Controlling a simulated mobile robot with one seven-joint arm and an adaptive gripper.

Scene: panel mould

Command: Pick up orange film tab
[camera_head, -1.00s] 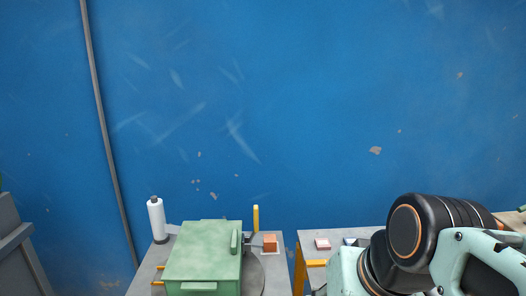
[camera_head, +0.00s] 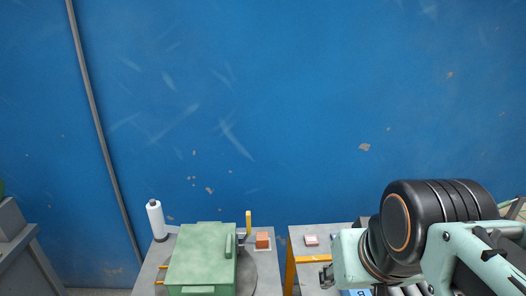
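I cannot make out a thing that is clearly an orange film tab. The nearest in colour is a small orange block (camera_head: 262,241) on the left table, right of the green box. A small pinkish block (camera_head: 311,240) lies on the right table. My arm fills the lower right and covers much of the right table.
A green lidded box (camera_head: 202,254) stands on the left grey table (camera_head: 150,272), with a white bottle (camera_head: 155,219) behind it and a yellow upright post (camera_head: 248,221) near the orange block. A gap separates the two tables. A blue wall (camera_head: 260,100) closes the back.

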